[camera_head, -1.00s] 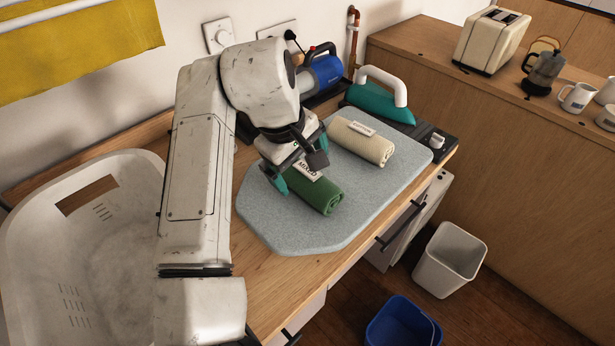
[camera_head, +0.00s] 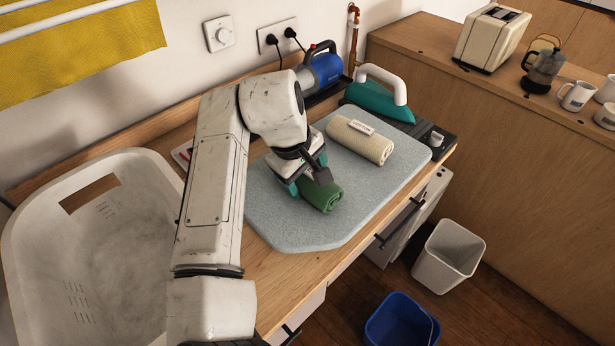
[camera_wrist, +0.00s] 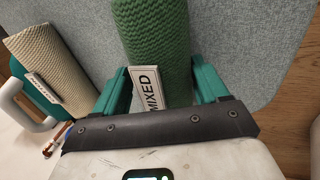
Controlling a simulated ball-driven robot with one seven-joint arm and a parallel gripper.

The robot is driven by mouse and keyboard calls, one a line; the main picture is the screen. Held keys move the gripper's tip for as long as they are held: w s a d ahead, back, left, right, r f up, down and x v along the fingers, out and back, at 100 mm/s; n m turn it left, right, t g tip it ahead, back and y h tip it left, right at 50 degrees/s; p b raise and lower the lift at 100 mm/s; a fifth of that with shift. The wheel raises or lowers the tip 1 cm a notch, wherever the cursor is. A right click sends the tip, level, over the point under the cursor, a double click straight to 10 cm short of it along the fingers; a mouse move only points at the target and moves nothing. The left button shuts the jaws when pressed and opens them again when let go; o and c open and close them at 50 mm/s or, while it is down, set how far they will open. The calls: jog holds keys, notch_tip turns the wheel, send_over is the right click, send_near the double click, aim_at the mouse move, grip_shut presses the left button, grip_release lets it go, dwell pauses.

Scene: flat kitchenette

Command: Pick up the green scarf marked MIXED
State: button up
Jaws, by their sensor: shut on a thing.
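The green scarf (camera_head: 325,196) is a rolled knit bundle on the grey ironing board (camera_head: 290,235). In the wrist view the scarf (camera_wrist: 155,40) carries a white tag reading MIXED (camera_wrist: 148,89).
A cream rolled scarf (camera_head: 359,141) with a tag lies behind on the board. A teal iron (camera_head: 380,98) and a blue appliance (camera_head: 322,70) stand at the back. A white basket (camera_head: 95,260) is at left. Two bins, white (camera_head: 449,257) and blue (camera_head: 402,322), stand on the floor.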

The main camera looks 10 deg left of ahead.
jog(key=c, duration=0.4)
jog(key=shift+c, duration=0.2)
jog(key=shift+r, duration=0.15)
